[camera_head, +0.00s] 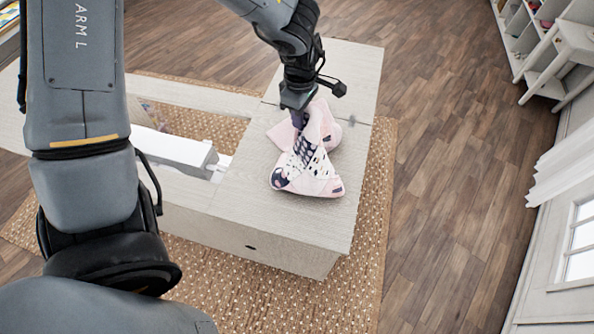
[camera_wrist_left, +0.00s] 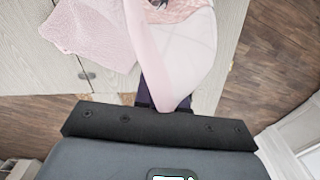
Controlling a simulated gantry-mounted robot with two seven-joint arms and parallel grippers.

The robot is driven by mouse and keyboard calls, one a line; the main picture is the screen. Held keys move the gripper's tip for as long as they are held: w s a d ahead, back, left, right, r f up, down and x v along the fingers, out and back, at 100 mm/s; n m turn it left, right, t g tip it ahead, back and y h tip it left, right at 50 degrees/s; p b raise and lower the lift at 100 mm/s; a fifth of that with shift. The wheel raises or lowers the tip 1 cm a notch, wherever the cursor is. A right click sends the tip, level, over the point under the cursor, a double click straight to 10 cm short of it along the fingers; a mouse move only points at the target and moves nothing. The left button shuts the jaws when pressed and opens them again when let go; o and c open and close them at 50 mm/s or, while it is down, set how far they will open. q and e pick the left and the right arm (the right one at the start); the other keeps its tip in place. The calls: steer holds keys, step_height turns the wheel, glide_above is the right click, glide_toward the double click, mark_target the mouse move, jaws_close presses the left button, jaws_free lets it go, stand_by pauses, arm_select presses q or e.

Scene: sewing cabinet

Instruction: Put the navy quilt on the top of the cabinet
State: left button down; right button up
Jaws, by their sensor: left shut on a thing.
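The quilt (camera_head: 318,178) is a bunched cloth, pale pink with navy and white patterned patches. It lies partly on the pale wooden cabinet top (camera_head: 345,75), its upper part pulled up in a peak. My left gripper (camera_head: 299,122) points down over the cabinet and is shut on this peak. In the left wrist view the pink quilt (camera_wrist_left: 190,50) fills the upper middle, spread over the pale top, and covers most of the fingers (camera_wrist_left: 152,96). My right gripper is not in view.
A white machine-like object (camera_head: 175,150) sits in the cabinet's opening, left of the quilt. A brown dotted rug (camera_head: 270,295) lies under the cabinet. Bare cabinet top lies behind and in front of the quilt. White shelves (camera_head: 540,45) stand at the far right.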

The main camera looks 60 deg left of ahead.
arm_select(q)
steer(key=s+d+f+b, duration=0.1)
steer(key=d+f+b, duration=0.5)
steer(key=d, duration=0.1)
steer(key=s+d+f+b, duration=0.2)
steer(key=d+f+b, duration=0.5)
steer(key=s+d+f+b, duration=0.1)
steer(key=d+f+b, duration=0.5)
steer(key=f, duration=0.1)
steer(key=shift+s+d+f, duration=0.2)
steer(key=shift+s+d, duration=0.15)
steer(key=shift+d, duration=0.05)
steer(key=shift+s+d+f+b, duration=0.15)
steer(key=shift+d+f+b, duration=0.45)
steer(key=shift+d+b, duration=0.25)
steer(key=c, duration=1)
jaws_free()
steer(key=shift+s+d, duration=0.1)
steer(key=shift+c, duration=0.2)
steer(key=shift+o, duration=0.8)
